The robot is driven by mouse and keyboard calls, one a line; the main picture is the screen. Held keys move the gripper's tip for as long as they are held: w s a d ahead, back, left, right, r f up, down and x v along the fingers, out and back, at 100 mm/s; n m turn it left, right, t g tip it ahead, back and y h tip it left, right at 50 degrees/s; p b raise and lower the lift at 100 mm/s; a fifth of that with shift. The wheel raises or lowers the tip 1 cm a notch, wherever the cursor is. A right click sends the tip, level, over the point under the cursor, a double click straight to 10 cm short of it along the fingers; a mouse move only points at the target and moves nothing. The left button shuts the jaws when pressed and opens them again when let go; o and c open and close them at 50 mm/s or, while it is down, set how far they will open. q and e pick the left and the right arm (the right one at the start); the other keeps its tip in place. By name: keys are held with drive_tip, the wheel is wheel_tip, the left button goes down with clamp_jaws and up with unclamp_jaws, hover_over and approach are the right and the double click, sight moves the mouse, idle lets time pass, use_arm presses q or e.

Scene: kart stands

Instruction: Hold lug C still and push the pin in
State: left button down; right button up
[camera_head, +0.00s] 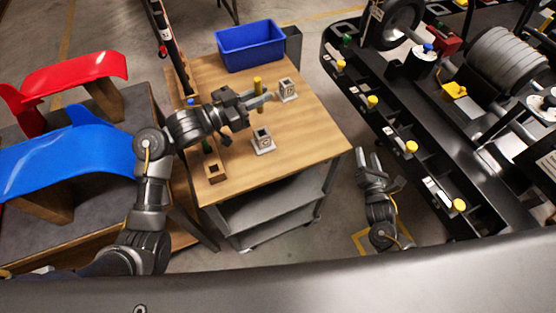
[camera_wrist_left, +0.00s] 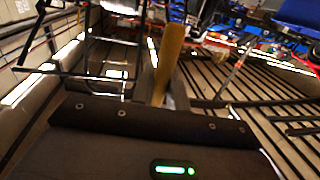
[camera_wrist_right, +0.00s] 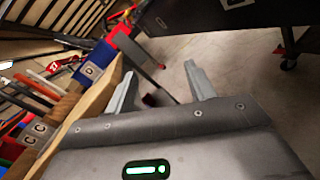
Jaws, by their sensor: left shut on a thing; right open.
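My left gripper (camera_head: 264,99) is shut on a yellow-tan pin (camera_head: 257,83), held roughly upright above the table; the pin also shows in the left wrist view (camera_wrist_left: 168,62). A light grey lug with a square opening on top, lug C (camera_head: 263,140), stands upright on the table below and nearer than the pin. Its letter C reads in the right wrist view (camera_wrist_right: 38,129). A second grey lug (camera_head: 287,90), whose letter looks like D in the right wrist view (camera_wrist_right: 91,70), stands farther back. My right gripper (camera_head: 378,163) is open and empty, off the table's right side.
The wooden table (camera_head: 305,140) carries a blue bin (camera_head: 250,46) at the back and a brown block with a square opening (camera_head: 216,172) at the front left. A black rack with several yellow-capped pins (camera_head: 372,101) stands right. Red (camera_head: 75,72) and blue (camera_head: 70,150) panels lie left.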

sight(262, 131)
use_arm(q)
drive_tip(key=shift+d, duration=0.1)
use_arm(e)
drive_tip(key=a+r+n+y, duration=0.1)
drive_tip(key=a+r+n, duration=0.1)
drive_tip(key=a, duration=0.2)
drive_tip(key=w+a+r+n+t+y, duration=0.1)
drive_tip(key=a+r+n, duration=0.1)
drive_tip(key=a+r, duration=0.1)
drive_tip(key=a+r+n+y, duration=0.1)
drive_tip(key=a+r, duration=0.2)
drive_tip(key=a, duration=0.2)
drive_tip(key=shift+w+r+n+t+y, duration=0.1)
drive_tip(key=shift+w+n+t+y, duration=0.05)
drive_tip(key=shift+n+t+y, duration=0.2)
drive_tip(key=s+a+n+g+y, duration=0.1)
drive_tip(key=a, duration=0.5)
drive_tip(key=s+a+n+g+y, duration=0.1)
drive_tip(key=s+a+n, duration=0.1)
drive_tip(key=a, duration=0.4)
drive_tip(key=s+a+n+g+y, duration=0.1)
drive_tip(key=a+n, duration=0.1)
drive_tip(key=a, duration=0.4)
drive_tip(key=shift+s+r+y, duration=0.15)
drive_tip(key=shift+s+y, duration=0.2)
drive_tip(key=shift+s, duration=0.05)
drive_tip(key=x, duration=1.2)
drive_tip(key=shift+d, duration=0.1)
